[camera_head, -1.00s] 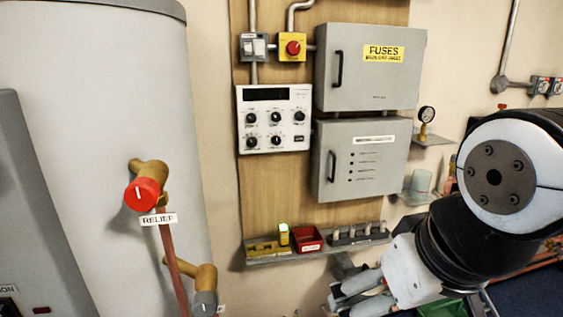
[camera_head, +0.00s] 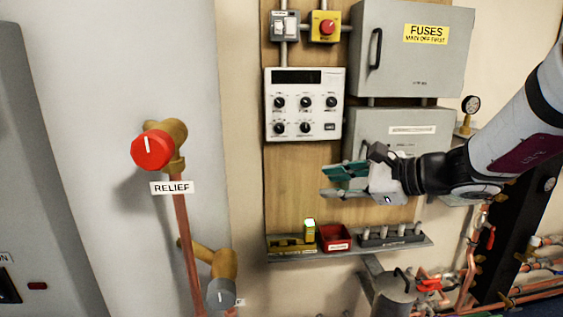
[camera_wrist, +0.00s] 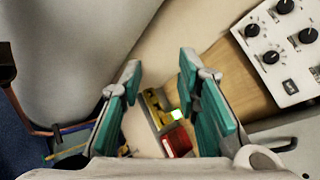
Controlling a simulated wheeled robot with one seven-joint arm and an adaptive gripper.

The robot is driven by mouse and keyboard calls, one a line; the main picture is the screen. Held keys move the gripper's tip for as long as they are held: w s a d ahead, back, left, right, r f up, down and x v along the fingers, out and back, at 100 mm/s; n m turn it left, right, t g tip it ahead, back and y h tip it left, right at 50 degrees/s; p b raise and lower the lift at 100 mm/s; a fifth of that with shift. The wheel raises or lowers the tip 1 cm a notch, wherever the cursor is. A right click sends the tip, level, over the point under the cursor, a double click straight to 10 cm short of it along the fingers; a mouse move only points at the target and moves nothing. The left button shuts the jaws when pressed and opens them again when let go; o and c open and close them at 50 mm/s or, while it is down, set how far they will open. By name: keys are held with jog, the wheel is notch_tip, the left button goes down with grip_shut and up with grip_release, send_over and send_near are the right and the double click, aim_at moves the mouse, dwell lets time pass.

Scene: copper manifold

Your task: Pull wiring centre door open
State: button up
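The wiring centre (camera_head: 412,128) is the lower grey box on the wooden board, with a white label across its door. Its door looks shut, and my arm and gripper cover much of its lower part in the head view. My gripper (camera_head: 333,182) is in front of the box's lower left side, fingers pointing left. In the wrist view my gripper (camera_wrist: 162,88) has its two green-padded fingers wide apart with nothing between them. A dark door handle (camera_wrist: 283,145) shows at the lower right of the wrist view, outside the fingers.
The grey fuses box (camera_head: 412,75) is directly above. A white control panel (camera_head: 304,104) is at left. Below, a shelf (camera_head: 350,250) holds a red bin (camera_head: 334,238) and small yellow items. A red relief valve (camera_head: 152,150) sticks out at far left.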

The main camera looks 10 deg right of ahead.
jog(key=w+d+f+m+t+h+b, duration=0.1)
jog(key=w+d+f+m+t+h, duration=0.15)
jog(key=w+d+m, duration=0.35)
jog(key=w+d+f+m+t+h+b, duration=0.1)
jog(key=w+d+m+t+h, duration=0.15)
jog(key=d, duration=0.55)
jog(key=w+d+f+m+t+h+b, duration=0.1)
jog(key=w+d+f+m+t, duration=0.15)
jog(key=w+d+m, duration=0.4)
jog(key=shift+n, duration=0.6)
jog(key=x, duration=0.7)
jog(key=r+x, duration=0.1)
jog(key=x, duration=0.3)
jog(key=shift+d+r, duration=0.15)
jog(key=shift+d, duration=0.2)
grip_shut()
